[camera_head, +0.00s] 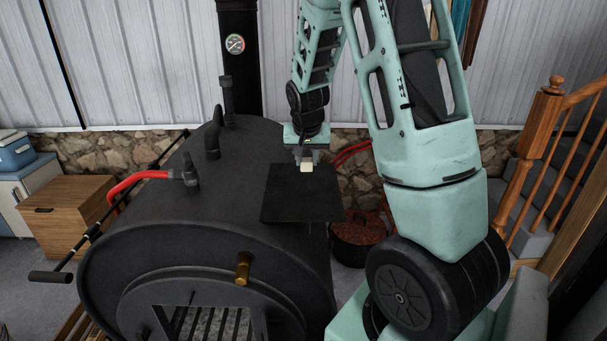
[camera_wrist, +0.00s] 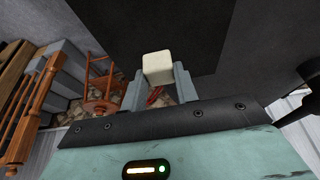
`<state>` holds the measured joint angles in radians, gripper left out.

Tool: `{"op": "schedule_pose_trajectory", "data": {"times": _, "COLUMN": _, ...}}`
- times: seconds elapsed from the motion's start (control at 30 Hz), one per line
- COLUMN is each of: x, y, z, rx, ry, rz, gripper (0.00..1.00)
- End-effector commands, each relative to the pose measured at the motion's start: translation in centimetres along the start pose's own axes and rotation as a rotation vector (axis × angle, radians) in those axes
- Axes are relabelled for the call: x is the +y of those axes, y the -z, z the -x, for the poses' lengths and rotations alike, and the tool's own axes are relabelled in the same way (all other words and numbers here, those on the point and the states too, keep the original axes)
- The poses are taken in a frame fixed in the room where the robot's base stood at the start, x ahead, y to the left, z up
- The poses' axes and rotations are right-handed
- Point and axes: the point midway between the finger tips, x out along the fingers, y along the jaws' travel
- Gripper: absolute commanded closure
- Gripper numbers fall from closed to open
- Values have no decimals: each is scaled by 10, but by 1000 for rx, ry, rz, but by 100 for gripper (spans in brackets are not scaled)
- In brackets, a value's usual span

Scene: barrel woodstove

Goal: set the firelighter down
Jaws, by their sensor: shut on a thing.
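The firelighter is a small cream-white block (camera_head: 306,165). It also shows in the wrist view (camera_wrist: 158,67), between the two grey fingers. My gripper (camera_head: 306,160) is shut on it and points downward at the far edge of a flat black plate (camera_head: 290,205) on the barrel stove's right side. In the wrist view my gripper (camera_wrist: 158,80) holds the block in front of the dark plate (camera_wrist: 185,30). I cannot tell whether the block touches the plate or hangs just above it.
The black barrel stove (camera_head: 140,215) has a flue pipe (camera_head: 238,90), red-handled fittings (camera_head: 140,180) and a brass knob (camera_head: 243,268). A dark bucket (camera_head: 355,245) of reddish-brown pieces stands right of it. A wooden box (camera_head: 65,215) is at left; stairs (camera_head: 525,190) are at right.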

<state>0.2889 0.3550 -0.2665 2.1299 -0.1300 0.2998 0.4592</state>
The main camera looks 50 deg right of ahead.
Motion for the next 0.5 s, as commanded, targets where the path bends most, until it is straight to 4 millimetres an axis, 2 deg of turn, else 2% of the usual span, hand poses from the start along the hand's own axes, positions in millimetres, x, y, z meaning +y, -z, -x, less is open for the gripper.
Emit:
{"op": "schedule_pose_trajectory", "data": {"times": 0.4, "x": 0, "y": -19, "z": -44, "rx": -3, "ry": -1, "rz": 1, "gripper": 95}}
{"op": "schedule_pose_trajectory", "data": {"times": 0.5, "x": 0, "y": -21, "z": -50, "rx": 0, "ry": 0, "rz": 0, "gripper": 95}}
